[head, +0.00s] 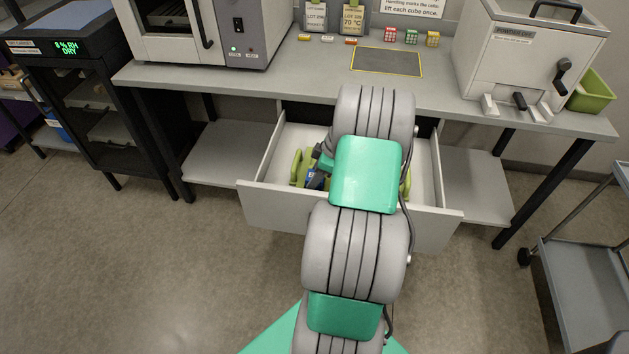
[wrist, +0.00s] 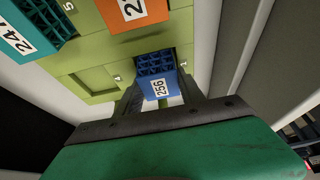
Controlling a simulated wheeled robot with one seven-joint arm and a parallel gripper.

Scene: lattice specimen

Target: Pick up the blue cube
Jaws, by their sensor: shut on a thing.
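The blue lattice cube (wrist: 161,84) carries a white label reading 256 and sits between the two dark fingers of my gripper (wrist: 160,94) in the wrist view. The gripper is shut on it. In the head view the gripper (head: 318,172) is down inside the open drawer, with a bit of the blue cube (head: 311,177) showing. The cube is at a numbered cell of the green tray (wrist: 97,83). I cannot tell whether it is clear of its cell. My arm hides much of the tray in the head view.
An orange cube (wrist: 130,12) and a teal cube (wrist: 30,32) stand in other cells of the tray. The open drawer (head: 275,200) has walls close around the tray. The bench top (head: 300,75) overhangs behind, bearing a dark mat (head: 387,61) and small coloured cubes (head: 411,37).

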